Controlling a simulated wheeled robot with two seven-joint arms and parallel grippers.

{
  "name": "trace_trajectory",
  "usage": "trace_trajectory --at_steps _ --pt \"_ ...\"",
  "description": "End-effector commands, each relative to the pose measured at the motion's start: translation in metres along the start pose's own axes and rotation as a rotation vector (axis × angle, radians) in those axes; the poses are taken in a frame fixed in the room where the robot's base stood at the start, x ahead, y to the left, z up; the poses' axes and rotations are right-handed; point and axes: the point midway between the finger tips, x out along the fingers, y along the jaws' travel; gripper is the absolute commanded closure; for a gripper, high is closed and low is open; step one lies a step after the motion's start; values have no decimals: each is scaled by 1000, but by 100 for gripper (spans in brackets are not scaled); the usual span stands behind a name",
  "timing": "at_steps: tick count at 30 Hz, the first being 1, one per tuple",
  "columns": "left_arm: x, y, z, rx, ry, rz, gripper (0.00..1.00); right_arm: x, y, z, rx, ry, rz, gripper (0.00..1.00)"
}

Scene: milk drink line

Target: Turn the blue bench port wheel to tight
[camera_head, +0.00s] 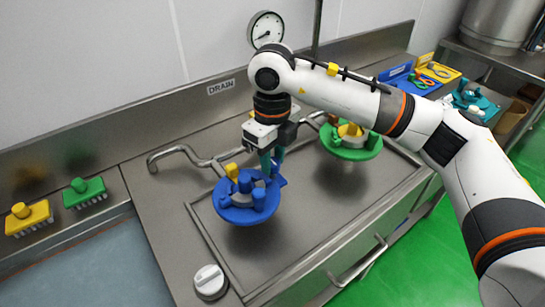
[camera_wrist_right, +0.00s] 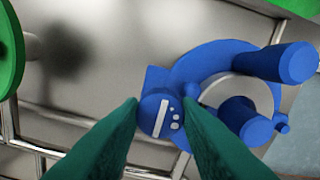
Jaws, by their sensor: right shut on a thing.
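The blue bench port wheel (camera_head: 237,212) sits over the sink basin, with upright blue posts around a pale grey centre. In the wrist view the same wheel (camera_wrist_right: 222,60) fills the right side. My right gripper (camera_head: 271,164) reaches down from above to the wheel's back right side. In the wrist view my teal fingers (camera_wrist_right: 160,108) are shut on one round-topped blue post (camera_wrist_right: 152,116), marked with a white bar and dots. A yellow piece (camera_head: 233,169) stands at the wheel's back left. My left gripper is not in view.
A green wheel (camera_head: 352,153) stands behind to the right on the same basin. Bent pipes (camera_head: 180,152) run at the back. A white knob (camera_head: 210,281) is at the front left. A round gauge (camera_head: 265,28) is on the wall. Yellow (camera_head: 28,217) and green (camera_head: 85,191) brushes lie left.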

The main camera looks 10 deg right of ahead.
Motion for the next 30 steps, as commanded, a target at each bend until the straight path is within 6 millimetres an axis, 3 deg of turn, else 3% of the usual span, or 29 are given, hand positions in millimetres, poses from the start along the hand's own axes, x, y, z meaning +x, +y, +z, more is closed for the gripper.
trace_trajectory --at_steps 9,10,14,23,30 --pt "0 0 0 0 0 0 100 -3 1 -1 6 7 2 93" --pt "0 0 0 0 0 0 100 -3 1 -1 6 7 2 67" --pt "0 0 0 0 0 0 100 -2 1 -1 4 6 2 48" --pt "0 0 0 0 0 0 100 -3 0 -1 2 3 1 48" --pt "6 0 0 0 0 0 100 -36 1 -1 2 7 3 48"
